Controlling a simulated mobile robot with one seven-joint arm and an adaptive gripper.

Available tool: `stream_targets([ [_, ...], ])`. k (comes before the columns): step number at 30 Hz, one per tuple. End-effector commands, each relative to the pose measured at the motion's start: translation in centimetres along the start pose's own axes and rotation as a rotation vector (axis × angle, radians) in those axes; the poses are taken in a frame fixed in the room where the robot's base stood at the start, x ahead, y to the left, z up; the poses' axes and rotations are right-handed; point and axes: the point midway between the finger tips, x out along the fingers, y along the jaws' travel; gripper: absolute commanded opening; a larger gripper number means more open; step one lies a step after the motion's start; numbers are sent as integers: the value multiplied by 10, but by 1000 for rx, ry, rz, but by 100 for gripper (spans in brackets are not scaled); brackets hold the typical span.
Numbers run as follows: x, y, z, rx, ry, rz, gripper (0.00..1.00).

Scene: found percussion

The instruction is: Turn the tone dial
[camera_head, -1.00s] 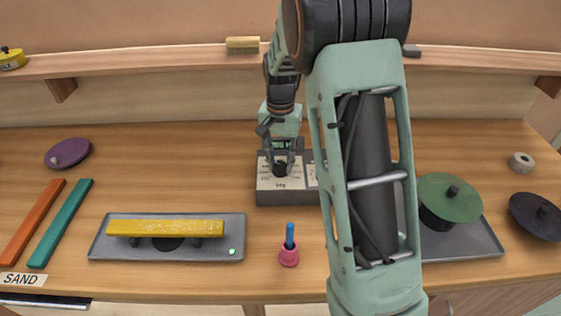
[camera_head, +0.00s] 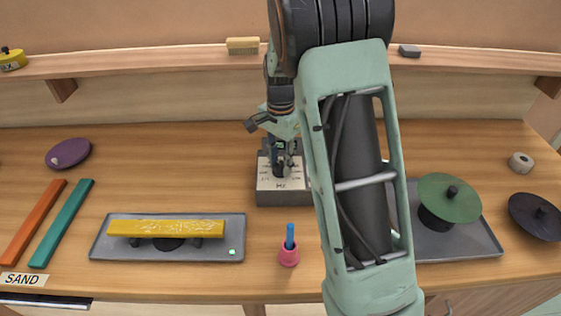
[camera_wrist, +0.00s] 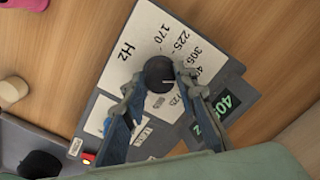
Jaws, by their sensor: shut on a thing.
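The tone dial is a round black knob (camera_wrist: 158,72) with a pale pointer line, on a white plate (camera_wrist: 125,55) marked Hz with numbers such as 170, 225 and 305. The plate is on top of a grey box (camera_head: 283,199). My gripper (camera_wrist: 157,80) points down at the box with a finger on either side of the knob, shut on it. In the head view my gripper (camera_head: 280,165) partly hides the knob.
A pink cup (camera_head: 289,256) with a blue stick stands in front of the box. Left is a tray (camera_head: 100,250) with a yellow bar. Right is a tray (camera_head: 480,248) with a green disc (camera_head: 447,200). My arm hides the box's right part.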

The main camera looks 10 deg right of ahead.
Motion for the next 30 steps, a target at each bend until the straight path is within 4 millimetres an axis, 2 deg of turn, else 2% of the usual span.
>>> stream_targets([
  [17,-1,-1,-1,41,2,-3,2],
  [18,-1,-1,-1,41,2,-3,30],
  [22,-1,-1,0,41,2,-2,44],
  [30,-1,0,0,40,1,-1,44],
])
